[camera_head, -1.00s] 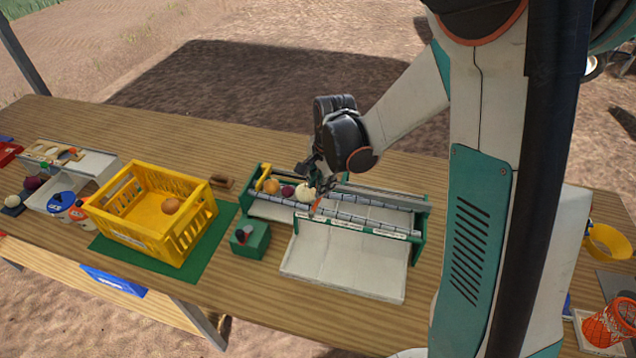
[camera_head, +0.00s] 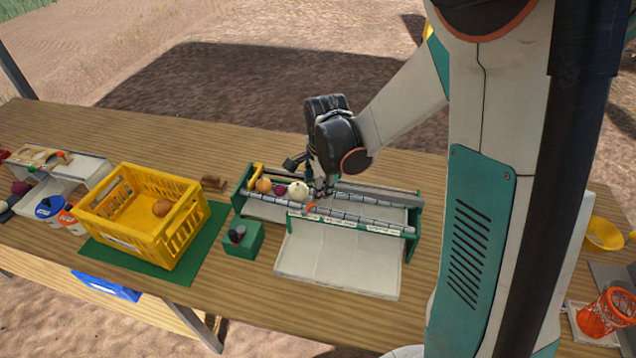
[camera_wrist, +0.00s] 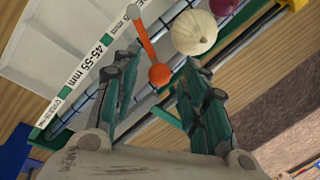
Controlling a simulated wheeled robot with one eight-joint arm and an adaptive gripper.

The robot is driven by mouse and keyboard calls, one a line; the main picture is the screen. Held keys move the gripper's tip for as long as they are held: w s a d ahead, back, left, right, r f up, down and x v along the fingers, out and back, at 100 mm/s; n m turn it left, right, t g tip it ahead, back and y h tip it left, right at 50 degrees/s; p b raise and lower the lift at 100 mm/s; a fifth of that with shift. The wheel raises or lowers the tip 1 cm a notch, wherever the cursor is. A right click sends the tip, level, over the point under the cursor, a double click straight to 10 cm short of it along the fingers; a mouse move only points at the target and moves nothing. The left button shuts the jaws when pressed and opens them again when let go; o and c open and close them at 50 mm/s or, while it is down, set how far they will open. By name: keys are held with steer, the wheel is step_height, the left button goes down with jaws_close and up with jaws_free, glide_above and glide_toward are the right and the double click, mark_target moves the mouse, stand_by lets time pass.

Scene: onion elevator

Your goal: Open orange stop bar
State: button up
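The orange stop bar (camera_wrist: 146,42) shows in the wrist view as a thin orange bar with a round orange knob (camera_wrist: 159,75) at its near end. It lies across the grey rollers of the green-framed elevator (camera_head: 411,222). In the head view only a small orange piece (camera_head: 312,208) of it shows, beside my gripper (camera_head: 322,192). In the wrist view my gripper (camera_wrist: 158,82) is open, with its two green fingers apart and the knob seen between their tips. I cannot tell whether a finger touches it. A white onion (camera_wrist: 195,32) rests right beside the bar.
A yellow onion (camera_head: 263,185) and a red onion (camera_head: 280,190) lie left of the white one on the rollers. A white tray (camera_head: 340,262) slopes in front. A yellow crate (camera_head: 120,222) and a green box (camera_head: 243,238) stand to the left.

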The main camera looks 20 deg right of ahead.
steer(key=shift+r, duration=0.1)
step_height(320, 180, up, 12)
steer(key=s, duration=0.2)
steer(key=shift+s+f, duration=0.2)
stand_by(0.3)
